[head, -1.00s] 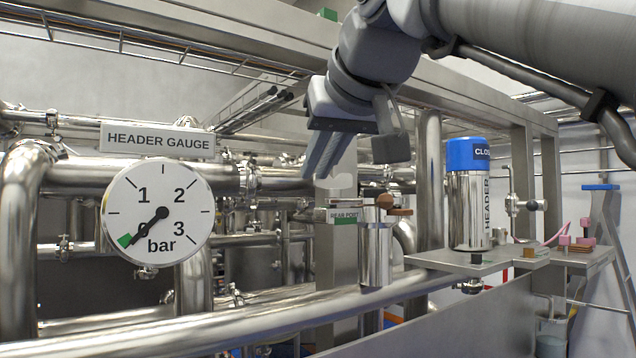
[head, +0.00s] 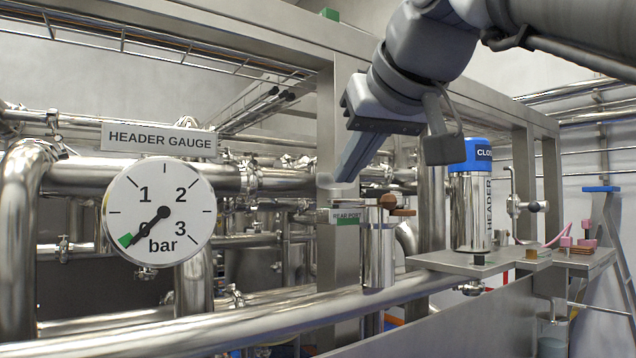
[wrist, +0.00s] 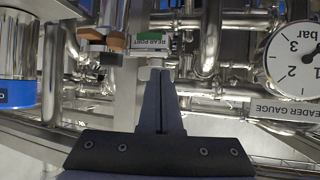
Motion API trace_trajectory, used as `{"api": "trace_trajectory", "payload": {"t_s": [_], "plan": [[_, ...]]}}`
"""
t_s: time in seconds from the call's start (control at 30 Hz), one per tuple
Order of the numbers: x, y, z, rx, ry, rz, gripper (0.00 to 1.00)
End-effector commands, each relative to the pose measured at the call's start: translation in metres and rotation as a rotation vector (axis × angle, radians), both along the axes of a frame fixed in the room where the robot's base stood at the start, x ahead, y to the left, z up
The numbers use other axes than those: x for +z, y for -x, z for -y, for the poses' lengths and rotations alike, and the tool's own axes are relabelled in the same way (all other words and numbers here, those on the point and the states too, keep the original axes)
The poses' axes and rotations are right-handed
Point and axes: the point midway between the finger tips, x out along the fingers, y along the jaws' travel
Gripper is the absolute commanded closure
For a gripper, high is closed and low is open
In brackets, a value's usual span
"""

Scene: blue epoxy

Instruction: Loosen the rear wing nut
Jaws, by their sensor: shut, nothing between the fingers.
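In the wrist view my gripper (wrist: 161,76) has both fingers together just below the piece. I cannot tell whether they touch.
Brown-orange knobs (head: 396,205) sit on the cylinder's top, close to the right. A blue-capped HEADER canister (head: 470,210) stands on a steel shelf further right. The header gauge (head: 158,212) is at the left. A large pipe (head: 250,318) runs in front.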

Motion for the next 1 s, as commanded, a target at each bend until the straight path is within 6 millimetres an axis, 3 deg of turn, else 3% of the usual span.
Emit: {"api": "trace_trajectory", "payload": {"t_s": [0.43,1.0], "plan": [[0.004,0.002,0.004,-0.001,0.0,0.002,1.0],[0.036,0.033,0.014,-0.002,0.0,0.003,1.0]]}}
